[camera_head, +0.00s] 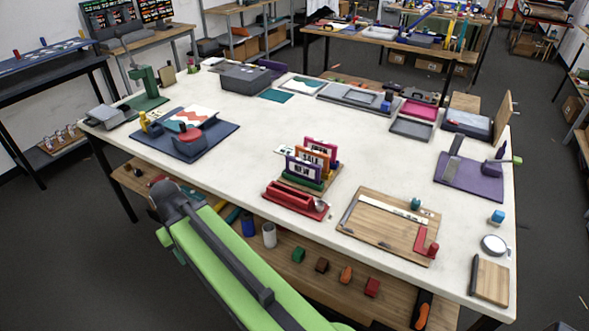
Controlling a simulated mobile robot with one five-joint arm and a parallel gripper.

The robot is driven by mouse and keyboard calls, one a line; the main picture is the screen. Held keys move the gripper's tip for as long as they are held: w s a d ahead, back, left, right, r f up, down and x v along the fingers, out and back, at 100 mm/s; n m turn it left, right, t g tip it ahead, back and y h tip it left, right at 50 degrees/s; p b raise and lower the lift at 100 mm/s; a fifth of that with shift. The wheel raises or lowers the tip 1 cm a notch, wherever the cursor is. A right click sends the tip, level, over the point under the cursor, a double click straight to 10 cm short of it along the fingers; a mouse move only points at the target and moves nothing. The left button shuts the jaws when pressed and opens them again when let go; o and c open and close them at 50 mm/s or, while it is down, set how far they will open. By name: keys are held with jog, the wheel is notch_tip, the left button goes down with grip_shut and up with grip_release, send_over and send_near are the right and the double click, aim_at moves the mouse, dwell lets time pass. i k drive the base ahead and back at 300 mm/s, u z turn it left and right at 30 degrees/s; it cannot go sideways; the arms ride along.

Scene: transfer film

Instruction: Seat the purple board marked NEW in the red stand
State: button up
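A purple board (302,168) with a white label stands upright on the table, in the front of a row of coloured boards; its lettering is too small to read surely. It appears to sit in a green stand (301,182). Behind it stand an orange-framed board (313,155) and a magenta-framed board (334,153). The red stand (291,199) lies just in front of the row, long and low, with no board in it. My green arm reaches up from the bottom edge, left of the red stand. My gripper does not show.
A wooden board (375,232) with a ruler and a red piece lies right of the red stand. A blue mat (222,129) with a stapler-like red and blue tool is at left. A purple mat (470,181) is at right. The table centre behind the boards is clear.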

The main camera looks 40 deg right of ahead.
aim_at(303, 204)
jog(key=i, duration=0.9)
jog(key=z, duration=0.05)
